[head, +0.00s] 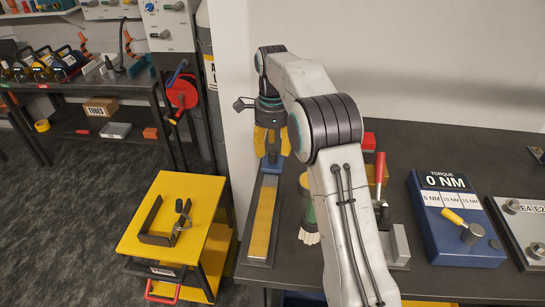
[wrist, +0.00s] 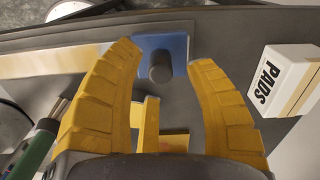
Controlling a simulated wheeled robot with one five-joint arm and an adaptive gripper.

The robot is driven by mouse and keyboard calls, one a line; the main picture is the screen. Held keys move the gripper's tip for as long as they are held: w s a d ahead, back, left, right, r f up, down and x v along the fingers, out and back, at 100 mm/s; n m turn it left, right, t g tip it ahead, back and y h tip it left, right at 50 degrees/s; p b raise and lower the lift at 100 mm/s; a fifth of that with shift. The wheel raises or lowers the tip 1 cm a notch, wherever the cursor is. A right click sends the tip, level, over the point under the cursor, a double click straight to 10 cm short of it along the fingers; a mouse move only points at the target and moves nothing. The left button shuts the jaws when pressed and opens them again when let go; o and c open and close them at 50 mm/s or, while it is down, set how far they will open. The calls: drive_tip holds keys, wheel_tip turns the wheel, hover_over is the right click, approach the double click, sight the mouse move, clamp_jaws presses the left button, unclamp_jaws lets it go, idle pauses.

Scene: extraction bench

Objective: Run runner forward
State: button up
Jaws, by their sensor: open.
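The runner is a blue block (head: 272,166) with a dark grey upright knob (wrist: 160,67). It sits at the far end of a long rail with a brass-coloured strip (head: 263,218), at the bench's left edge. In the wrist view the blue runner (wrist: 176,45) shows beyond my fingertips, with the strip (wrist: 60,63) running off to the left. My gripper (head: 272,152) points down over the runner. Its yellow fingers (wrist: 167,56) are open, one on each side of the knob in the picture. I see no contact, and cannot tell how deep the knob sits between them.
A red-handled clamp (head: 380,180) and a blue torque unit (head: 455,225) are further right. A white PADS box (wrist: 285,80) lies near my gripper. A yellow cart (head: 175,215) stands left of the bench.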

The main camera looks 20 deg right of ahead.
sight(273, 151)
drive_tip(key=shift+f, duration=1.65)
clamp_jaws()
drive_tip(key=shift+s, duration=0.1)
